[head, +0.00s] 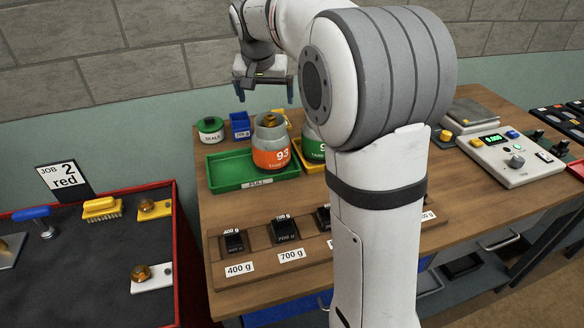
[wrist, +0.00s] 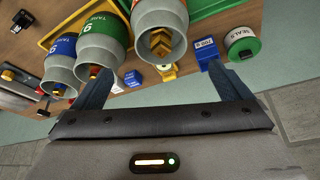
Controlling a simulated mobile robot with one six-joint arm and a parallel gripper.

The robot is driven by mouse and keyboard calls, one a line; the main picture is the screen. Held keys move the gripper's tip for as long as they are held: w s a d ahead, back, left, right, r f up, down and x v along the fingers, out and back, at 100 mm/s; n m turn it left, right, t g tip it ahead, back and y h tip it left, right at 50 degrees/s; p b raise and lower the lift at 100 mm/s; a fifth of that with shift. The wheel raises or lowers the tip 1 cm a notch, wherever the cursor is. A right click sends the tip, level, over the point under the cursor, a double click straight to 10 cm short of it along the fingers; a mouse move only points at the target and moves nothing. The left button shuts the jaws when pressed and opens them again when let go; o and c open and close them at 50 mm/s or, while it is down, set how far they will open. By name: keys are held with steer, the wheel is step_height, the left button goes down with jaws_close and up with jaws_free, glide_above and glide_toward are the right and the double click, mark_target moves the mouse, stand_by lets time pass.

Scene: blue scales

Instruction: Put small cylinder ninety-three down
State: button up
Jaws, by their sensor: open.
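Small cylinder ninety-three (head: 271,158) is grey with an orange band reading 93 and brass at its top. It stands upright in the right part of the green tray (head: 222,184) marked FULL. In the wrist view the orange-banded cylinder (wrist: 158,14) shows at the top, its number out of sight, with brass inside its open collar. My gripper (head: 265,94) is open and empty, above and behind the cylinder and apart from it. In the wrist view my gripper's fingers (wrist: 160,69) are spread with nothing between them.
A green-banded cylinder (head: 312,147) stands right of the tray, partly behind my arm; a blue-banded one (wrist: 62,68) shows in the wrist view. A SEALS tub (head: 210,129) and blue box (head: 240,125) stand behind the tray. A weight rack (head: 262,262) lies in front.

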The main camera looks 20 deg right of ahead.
steer(key=s+f+n, duration=0.1)
steer(key=s+f, duration=0.2)
steer(key=s, duration=0.7)
steer(key=s+f+n+y, duration=0.1)
steer(key=s+f, duration=0.3)
steer(key=s, duration=0.7)
steer(key=s+f+n+g, duration=0.1)
steer(key=s+f+n, duration=0.1)
steer(key=s, duration=0.9)
steer(key=shift+s+f+y, duration=0.2)
steer(key=shift+f+y, duration=0.1)
steer(key=shift+f, duration=0.55)
steer(key=shift+a, duration=0.1)
